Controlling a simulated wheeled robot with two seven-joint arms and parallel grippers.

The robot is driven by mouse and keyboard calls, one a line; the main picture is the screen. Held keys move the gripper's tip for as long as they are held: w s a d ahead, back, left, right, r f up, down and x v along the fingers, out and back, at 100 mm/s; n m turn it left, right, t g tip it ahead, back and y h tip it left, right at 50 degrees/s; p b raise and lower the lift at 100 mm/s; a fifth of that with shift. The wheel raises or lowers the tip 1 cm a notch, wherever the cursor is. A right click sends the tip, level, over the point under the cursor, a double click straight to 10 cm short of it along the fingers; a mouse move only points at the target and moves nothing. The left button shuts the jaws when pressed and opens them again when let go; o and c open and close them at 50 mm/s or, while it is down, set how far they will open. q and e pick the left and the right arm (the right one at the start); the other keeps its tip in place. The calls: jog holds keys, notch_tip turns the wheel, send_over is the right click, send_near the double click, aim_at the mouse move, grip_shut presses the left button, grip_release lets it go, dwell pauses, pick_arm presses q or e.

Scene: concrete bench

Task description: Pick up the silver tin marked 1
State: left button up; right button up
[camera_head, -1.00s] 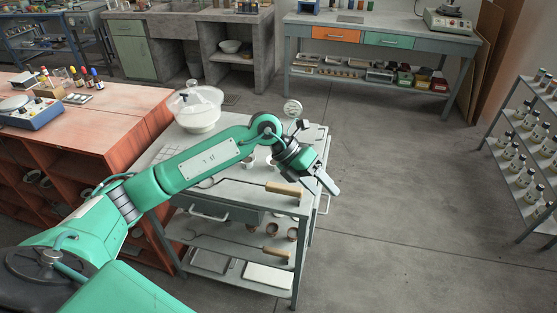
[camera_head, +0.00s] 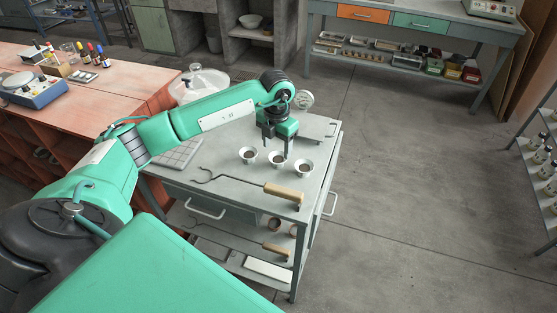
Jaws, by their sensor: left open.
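My left gripper (camera_head: 276,147) points down over the grey trolley (camera_head: 229,184), open and empty. Its fingertips are just above or behind three small pale cups with dark contents: the left cup (camera_head: 248,155), the middle cup (camera_head: 277,160) and the right cup (camera_head: 304,168). I cannot tell whether the fingers touch the middle cup. I cannot make out a silver tin marked 1; no number is readable on anything. A round pale disc with faint marks (camera_head: 304,100) shows just behind the gripper wrist. My right gripper is not in view.
A wooden-handled hooked tool (camera_head: 284,193) lies at the trolley's front. A lidded glass vessel (camera_head: 199,84) stands behind my arm. A red-topped bench (camera_head: 95,108) is at left. Coloured tins (camera_head: 452,70) sit under the back bench.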

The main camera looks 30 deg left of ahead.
aim_at(278, 159)
pick_arm(q)
jog(key=shift+f, duration=0.3)
jog(key=f, duration=0.1)
jog(key=f+p, duration=0.1)
jog(key=shift+w+f, duration=0.2)
jog(key=shift+f, duration=0.2)
notch_tip(278, 159, down, 2)
jog(key=shift+f, duration=0.25)
jog(key=c, duration=0.7)
jog(key=shift+c, duration=0.2)
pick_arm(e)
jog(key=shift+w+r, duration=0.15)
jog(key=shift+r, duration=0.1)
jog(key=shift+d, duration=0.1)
